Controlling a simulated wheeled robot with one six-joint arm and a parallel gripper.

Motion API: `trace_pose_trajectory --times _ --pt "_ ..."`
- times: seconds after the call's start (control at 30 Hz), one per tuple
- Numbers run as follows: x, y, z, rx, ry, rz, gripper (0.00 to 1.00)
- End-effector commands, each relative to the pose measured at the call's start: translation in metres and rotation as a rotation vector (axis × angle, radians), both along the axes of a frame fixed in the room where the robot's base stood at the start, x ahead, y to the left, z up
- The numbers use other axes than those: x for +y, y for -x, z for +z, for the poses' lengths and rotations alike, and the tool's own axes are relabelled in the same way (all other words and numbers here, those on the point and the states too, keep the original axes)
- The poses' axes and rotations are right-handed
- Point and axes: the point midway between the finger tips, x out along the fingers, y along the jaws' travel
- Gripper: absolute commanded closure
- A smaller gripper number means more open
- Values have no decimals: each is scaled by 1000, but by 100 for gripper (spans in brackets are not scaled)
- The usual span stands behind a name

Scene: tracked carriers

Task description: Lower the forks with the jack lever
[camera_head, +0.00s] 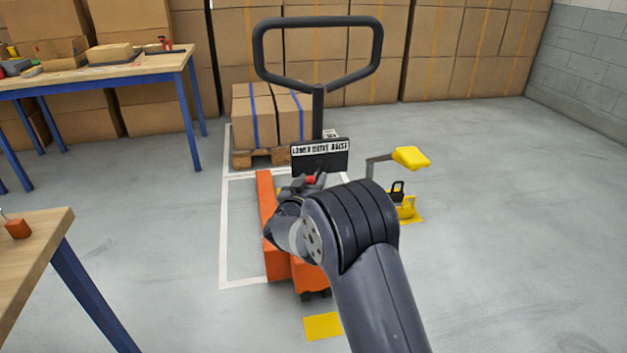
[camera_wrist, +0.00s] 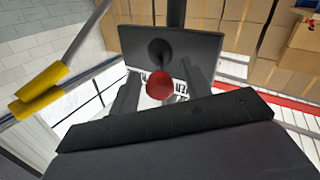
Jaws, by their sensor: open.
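The jack lever's red knob (camera_head: 311,180) sits just below the black plate (camera_head: 320,158) labelled LOWER DRIVE RAISE. In the wrist view the red knob (camera_wrist: 160,85) appears between the two fingers of my gripper (camera_wrist: 160,92), in front of the dark plate (camera_wrist: 200,48). My gripper (camera_head: 306,184) is open, and I cannot tell whether either finger touches the knob. The pallet jack's orange fork (camera_head: 265,195) runs back along the floor; the rest of the jack is partly hidden by my arm. Its black loop handle (camera_head: 258,50) stands upright above.
A pallet with strapped cartons (camera_head: 262,115) stands behind the jack. A yellow-topped post (camera_head: 411,157) with a padlock (camera_head: 397,191) is close on the right. Workbenches (camera_head: 110,72) (camera_head: 35,245) stand on the left.

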Motion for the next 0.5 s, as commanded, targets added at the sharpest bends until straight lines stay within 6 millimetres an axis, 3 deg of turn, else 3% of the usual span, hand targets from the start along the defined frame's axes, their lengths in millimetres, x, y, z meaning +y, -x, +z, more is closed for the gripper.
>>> trace_pose_trajectory --times 0.2,0.5 --pt "-4 -17 0 0 0 -1 55" --pt "-5 -19 0 0 0 1 55"
